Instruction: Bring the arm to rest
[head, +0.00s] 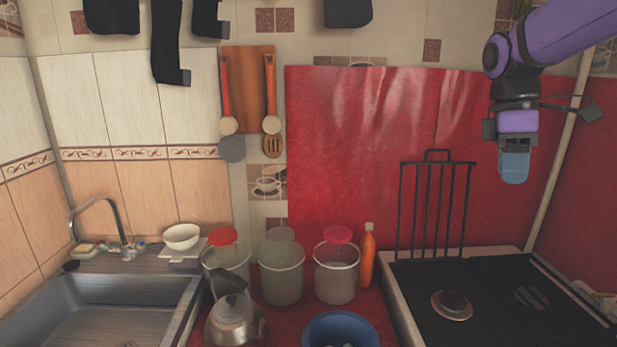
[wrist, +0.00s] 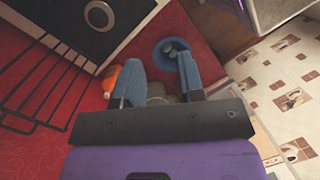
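My gripper (head: 514,168) hangs at the right in the head view, at the end of my purple arm, in the air above the stove side. Its blue fingertips point down. In the wrist view my gripper (wrist: 160,80) shows two blue fingers spread apart with a gap between them. Nothing is held between them; the counter and things on it show far below through the gap.
The stove (head: 480,290) with its upright black rack (head: 436,205) lies below my gripper. An orange bottle (head: 367,256), several lidded jars, a kettle (head: 235,318) and a blue bowl (head: 341,330) crowd the red counter. A sink (head: 110,310) is at left.

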